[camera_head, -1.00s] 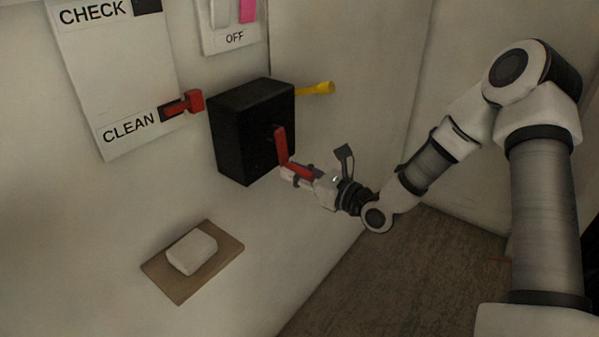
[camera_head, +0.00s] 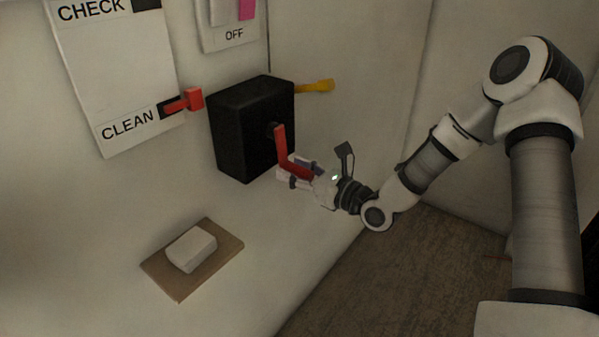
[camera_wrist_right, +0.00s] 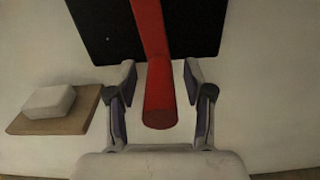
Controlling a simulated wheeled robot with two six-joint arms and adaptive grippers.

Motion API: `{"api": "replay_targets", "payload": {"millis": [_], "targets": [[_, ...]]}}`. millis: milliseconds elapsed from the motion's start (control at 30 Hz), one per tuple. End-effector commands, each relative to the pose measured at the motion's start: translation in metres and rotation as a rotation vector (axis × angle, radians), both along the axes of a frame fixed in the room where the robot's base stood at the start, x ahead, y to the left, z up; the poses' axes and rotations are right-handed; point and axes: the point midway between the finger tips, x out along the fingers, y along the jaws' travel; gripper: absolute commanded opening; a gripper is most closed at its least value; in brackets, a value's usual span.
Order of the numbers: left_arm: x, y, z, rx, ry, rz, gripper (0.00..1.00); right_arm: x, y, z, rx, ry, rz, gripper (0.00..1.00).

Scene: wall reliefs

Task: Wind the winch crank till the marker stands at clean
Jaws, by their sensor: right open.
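The black winch box (camera_head: 240,130) is fixed to the wall. Its red crank (camera_head: 281,148) hangs downward, with its handle end pointing out toward my right gripper (camera_head: 298,177). In the right wrist view the red crank handle (camera_wrist_right: 160,95) lies between the two open fingers of the right gripper (camera_wrist_right: 160,103), with gaps on both sides. The red marker (camera_head: 191,101) stands level with the black slot beside CLEAN on the white board (camera_head: 115,85); CHECK is at its top. My left gripper is not in view.
A yellow lever (camera_head: 316,87) sticks out right of the box. A switch plate (camera_head: 232,36) marked OFF is above it. A white block (camera_head: 191,249) rests on a brown ledge (camera_head: 226,252) at lower left; both also show in the right wrist view. Free space lies to the right.

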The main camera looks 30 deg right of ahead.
Motion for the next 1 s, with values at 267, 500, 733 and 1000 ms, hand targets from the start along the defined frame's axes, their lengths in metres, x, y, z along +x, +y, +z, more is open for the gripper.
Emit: {"api": "replay_targets", "payload": {"millis": [267, 500, 733, 1000], "targets": [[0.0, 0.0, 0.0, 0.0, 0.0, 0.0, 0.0, -0.031, -0.015, 0.001, 0.01, -0.001, -0.006, 0.52], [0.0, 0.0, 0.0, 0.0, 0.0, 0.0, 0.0, -0.058, -0.027, 0.001, 0.006, 0.0, -0.01, 0.52], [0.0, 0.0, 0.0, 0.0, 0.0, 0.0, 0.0, -0.068, -0.028, 0.0, 0.001, -0.001, 0.001, 0.52], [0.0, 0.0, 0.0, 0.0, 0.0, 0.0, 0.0, -0.068, -0.028, 0.0, 0.0, 0.0, 0.001, 0.52]]}}
